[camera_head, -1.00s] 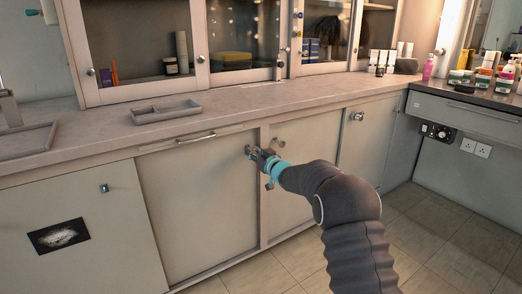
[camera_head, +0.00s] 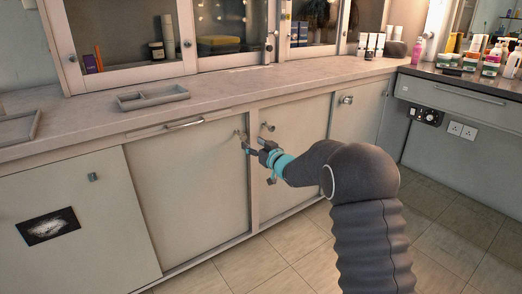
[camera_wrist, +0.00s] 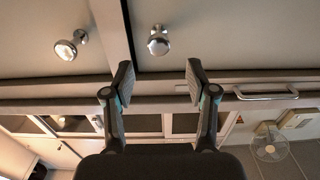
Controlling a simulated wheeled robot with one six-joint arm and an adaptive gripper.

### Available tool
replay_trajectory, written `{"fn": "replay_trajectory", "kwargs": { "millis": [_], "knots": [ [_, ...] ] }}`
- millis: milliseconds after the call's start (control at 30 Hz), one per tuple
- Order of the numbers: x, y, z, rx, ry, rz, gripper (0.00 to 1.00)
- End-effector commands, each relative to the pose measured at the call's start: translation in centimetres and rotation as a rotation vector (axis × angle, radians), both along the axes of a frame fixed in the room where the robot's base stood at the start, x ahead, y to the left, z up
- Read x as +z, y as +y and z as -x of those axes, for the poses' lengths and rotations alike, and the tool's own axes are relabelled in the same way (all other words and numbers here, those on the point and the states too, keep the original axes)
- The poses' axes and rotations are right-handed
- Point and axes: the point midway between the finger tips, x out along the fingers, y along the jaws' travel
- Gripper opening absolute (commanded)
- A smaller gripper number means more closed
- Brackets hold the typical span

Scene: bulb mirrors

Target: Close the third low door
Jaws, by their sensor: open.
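The third low door (camera_head: 296,165), counted from the left, is a pale panel right of an upright post, with a round knob (camera_head: 268,127) at its upper left. I cannot tell whether it stands slightly ajar. The second low door (camera_head: 185,205) has its own knob (camera_head: 239,134) at its upper right. My gripper (camera_head: 247,149) is open and empty, just below that second knob. In the wrist view, which looks upside down, my gripper (camera_wrist: 159,75) has its fingers spread below the second knob (camera_wrist: 158,45). The third door's knob (camera_wrist: 65,49) is to the left, outside the fingers.
A worktop (camera_head: 225,97) with a small tray (camera_head: 152,98) runs above the doors. A bar handle (camera_head: 184,124) sits above the second door. Another low door (camera_head: 357,115) is further right. The tiled floor (camera_head: 440,235) at the right is clear.

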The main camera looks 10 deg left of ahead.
Motion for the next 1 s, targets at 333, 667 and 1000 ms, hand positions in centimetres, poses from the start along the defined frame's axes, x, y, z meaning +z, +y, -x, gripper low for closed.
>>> {"fn": "replay_trajectory", "kwargs": {
  "millis": [333, 667, 1000],
  "knots": [
    [0.0, -3.0, 3.1, 0.0, 0.0, 0.0, 0.57],
    [0.0, -3.2, 3.4, 0.0, -0.001, 0.001, 0.57],
    [-5.6, -6.1, 2.3, -0.137, 0.123, 0.196, 0.57]
  ]
}}
